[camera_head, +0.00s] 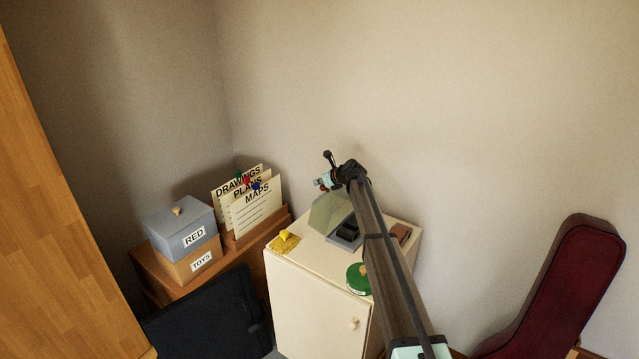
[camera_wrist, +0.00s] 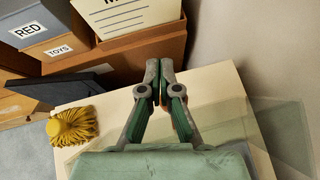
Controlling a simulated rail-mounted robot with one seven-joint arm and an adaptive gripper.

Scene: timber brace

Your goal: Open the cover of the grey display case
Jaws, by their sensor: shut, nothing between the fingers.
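The grey display case (camera_head: 343,243) sits on top of the cream cabinet, with a dark object inside. My arm hides part of it. Its clear, greenish cover (camera_head: 328,213) shows as a tilted pane beside the base, apparently raised; its exact angle is hard to tell. In the wrist view, clear panes (camera_wrist: 287,130) show at the right, behind and beside my fingers. My gripper (camera_wrist: 160,72) is shut and empty, its fingertips together above the cabinet top. In the head view my gripper (camera_head: 322,182) is above the cover, partly hidden by my wrist.
The cream cabinet (camera_head: 305,290) also carries a yellow tasselled thing (camera_head: 284,241), a green round thing (camera_head: 357,279) and a brown block (camera_head: 401,233). Labelled boxes (camera_head: 181,228) and a card holder (camera_head: 258,233) stand left. A dark red instrument case (camera_head: 560,285) leans right.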

